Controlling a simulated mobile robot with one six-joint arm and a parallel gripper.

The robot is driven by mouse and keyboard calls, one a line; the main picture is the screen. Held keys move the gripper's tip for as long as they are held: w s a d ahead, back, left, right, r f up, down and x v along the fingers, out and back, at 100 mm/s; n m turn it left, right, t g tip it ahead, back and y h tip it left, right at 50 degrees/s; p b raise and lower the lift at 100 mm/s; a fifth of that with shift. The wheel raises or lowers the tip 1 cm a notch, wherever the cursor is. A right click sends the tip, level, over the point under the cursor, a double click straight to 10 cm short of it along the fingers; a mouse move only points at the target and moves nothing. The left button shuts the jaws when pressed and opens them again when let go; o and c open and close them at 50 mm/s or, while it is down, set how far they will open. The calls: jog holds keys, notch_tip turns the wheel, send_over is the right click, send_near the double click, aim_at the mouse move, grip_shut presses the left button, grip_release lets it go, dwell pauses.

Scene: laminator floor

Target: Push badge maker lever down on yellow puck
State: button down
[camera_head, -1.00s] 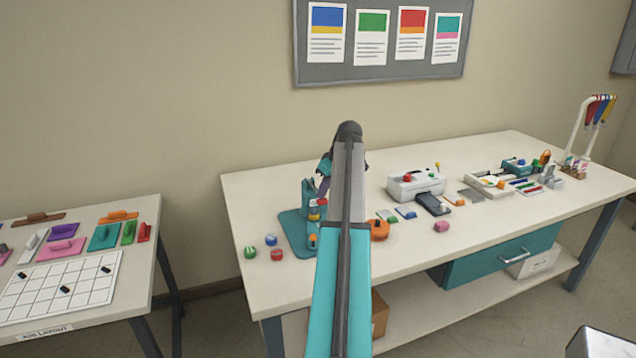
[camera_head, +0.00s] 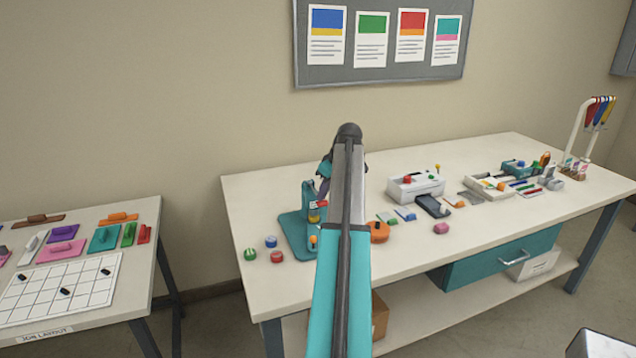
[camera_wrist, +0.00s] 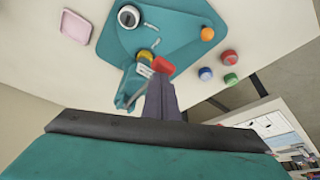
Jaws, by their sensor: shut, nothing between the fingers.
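The badge maker has a teal base (camera_head: 294,232) and an upright teal post (camera_head: 308,196) at the left of the long bench. In the wrist view its base (camera_wrist: 180,32) carries a grey round die (camera_wrist: 129,17) and an orange knob (camera_wrist: 207,33). A yellow piece, probably the yellow puck (camera_wrist: 146,55), sits near the post. A red grip, apparently the lever's end (camera_wrist: 163,65), is beside it. My gripper (camera_wrist: 162,88) is shut and empty, its dark fingertips close to the red grip; contact is unclear. In the head view my arm hides part of the machine and gripper (camera_head: 323,186).
Green (camera_head: 250,254), blue (camera_head: 271,241) and red (camera_head: 277,257) pucks stand left of the base. An orange item (camera_head: 379,232) is right of my arm.

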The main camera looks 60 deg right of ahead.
notch_tip(320, 180, up, 10)
jog(key=p, duration=0.4)
jog(key=shift+p, duration=0.35)
dwell(1.0)
jog(key=shift+f, duration=0.15)
dwell(0.4)
